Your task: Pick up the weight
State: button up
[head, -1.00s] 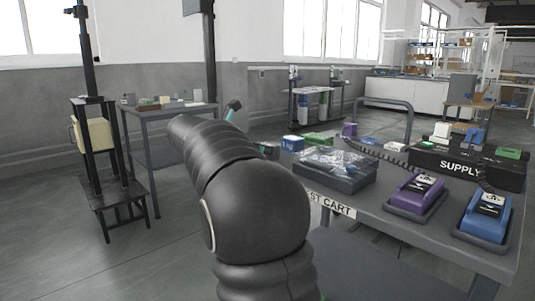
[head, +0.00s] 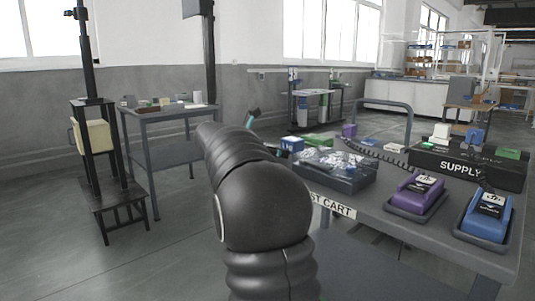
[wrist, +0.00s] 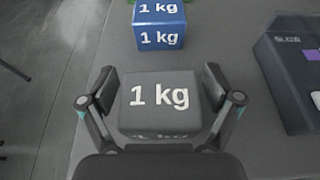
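A dark grey weight (wrist: 158,100) marked "1 kg" sits on the cart top, between the two fingers of my gripper (wrist: 160,88) in the wrist view. The fingers are spread, with a small gap seen on each side of the weight. A blue weight (wrist: 159,26), also marked "1 kg", stands just beyond it; the head view shows it too (head: 291,144). In the head view my arm hides most of the gripper and the grey weight; only a teal-marked finger part (head: 252,117) shows.
A tray with a clear-wrapped item (head: 340,176) lies right of the weights. Purple (head: 415,192) and blue (head: 485,212) devices and a black supply box (head: 465,168) stand farther right. The cart's left edge is close to the grey weight.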

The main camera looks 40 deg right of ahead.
grip_shut()
jog(key=shift+r, duration=0.25)
